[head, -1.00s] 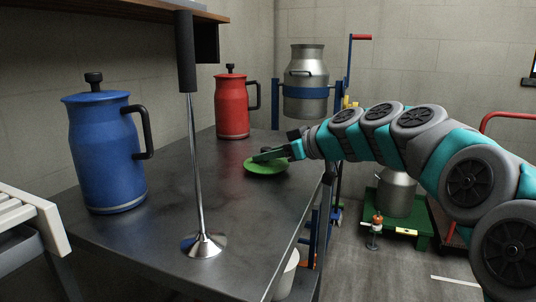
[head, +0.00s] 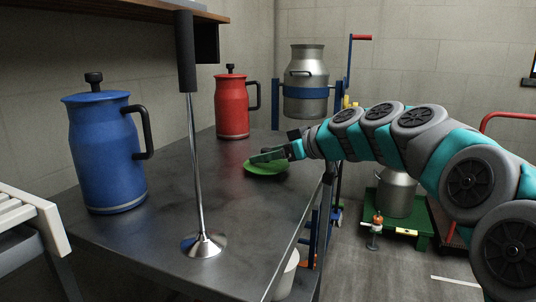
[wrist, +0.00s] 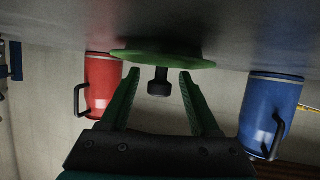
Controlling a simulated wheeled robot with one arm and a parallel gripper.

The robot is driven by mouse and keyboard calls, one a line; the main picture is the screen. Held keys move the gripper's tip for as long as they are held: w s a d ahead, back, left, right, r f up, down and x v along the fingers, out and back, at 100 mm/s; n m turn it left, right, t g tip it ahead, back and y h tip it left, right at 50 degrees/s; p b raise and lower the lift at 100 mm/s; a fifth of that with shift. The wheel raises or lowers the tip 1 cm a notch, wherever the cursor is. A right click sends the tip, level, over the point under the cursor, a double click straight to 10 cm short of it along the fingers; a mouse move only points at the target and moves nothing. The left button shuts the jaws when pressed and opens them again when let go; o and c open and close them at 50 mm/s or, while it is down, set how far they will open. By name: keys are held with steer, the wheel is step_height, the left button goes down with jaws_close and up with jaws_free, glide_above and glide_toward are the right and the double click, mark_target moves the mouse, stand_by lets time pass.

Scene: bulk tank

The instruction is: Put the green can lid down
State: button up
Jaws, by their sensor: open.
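The green can lid (head: 266,169) is a flat round disc on the dark metal bench top (head: 165,220), near its right edge. In the wrist view the green lid (wrist: 165,59) has a dark knob that stands between my finger tips. My gripper (head: 268,156) is over the lid in the head view, and its fingers hide part of it. In the wrist view my gripper (wrist: 160,82) is open, with a gap on each side of the knob. The lid appears to lie flat on the bench.
A red lidded can (head: 231,106) stands behind the lid and a blue lidded can (head: 105,150) at the left. A metal plunger-like tool (head: 204,244) stands upright at the bench front. A steel milk can (head: 306,85) hangs in a blue frame beyond. Bench space between these is clear.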

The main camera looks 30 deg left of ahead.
steer(key=b+v, duration=0.1)
steer(key=v, duration=1.1)
steer(key=shift+r, duration=0.1)
